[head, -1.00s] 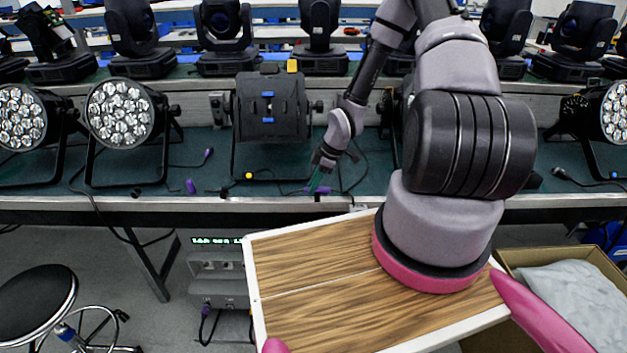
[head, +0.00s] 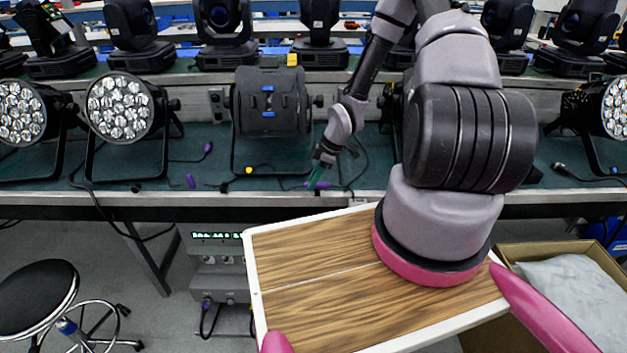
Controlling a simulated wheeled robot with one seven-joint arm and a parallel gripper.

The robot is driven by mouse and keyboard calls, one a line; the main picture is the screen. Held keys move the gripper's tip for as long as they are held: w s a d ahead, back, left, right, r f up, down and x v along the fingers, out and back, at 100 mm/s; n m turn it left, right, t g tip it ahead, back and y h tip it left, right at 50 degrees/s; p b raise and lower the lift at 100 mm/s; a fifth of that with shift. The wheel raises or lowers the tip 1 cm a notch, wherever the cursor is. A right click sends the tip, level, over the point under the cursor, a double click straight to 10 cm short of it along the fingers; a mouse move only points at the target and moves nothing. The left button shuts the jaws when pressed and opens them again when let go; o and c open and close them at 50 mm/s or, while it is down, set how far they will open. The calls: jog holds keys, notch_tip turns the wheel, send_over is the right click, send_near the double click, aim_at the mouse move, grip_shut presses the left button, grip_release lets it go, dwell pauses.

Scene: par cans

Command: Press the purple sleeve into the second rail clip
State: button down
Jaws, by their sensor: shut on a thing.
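My gripper (head: 316,179) reaches down to the front of the green bench, right of the middle black par can (head: 270,103). It is shut on a purple sleeve (head: 322,185), which shows as a small purple patch at the fingertips beside a dark cable. Fingers and cable partly hide the sleeve. Small dark clips lie along the bench's front edge, one at the left (head: 135,187) and another nearer the middle (head: 222,187). Any clip under the gripper is too small to make out, so I cannot tell whether the sleeve touches one.
Loose purple pieces lie at the left (head: 190,181) and farther back (head: 207,148). Par cans with lit-looking lens faces stand left (head: 120,108) and right (head: 612,110). A stool (head: 38,295) and a carton (head: 565,255) stand before the bench.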

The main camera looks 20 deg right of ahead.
jog(key=shift+f, duration=1)
dwell(1.9)
jog(key=shift+s+f, duration=0.15)
jog(key=shift+f, duration=0.2)
dwell(0.4)
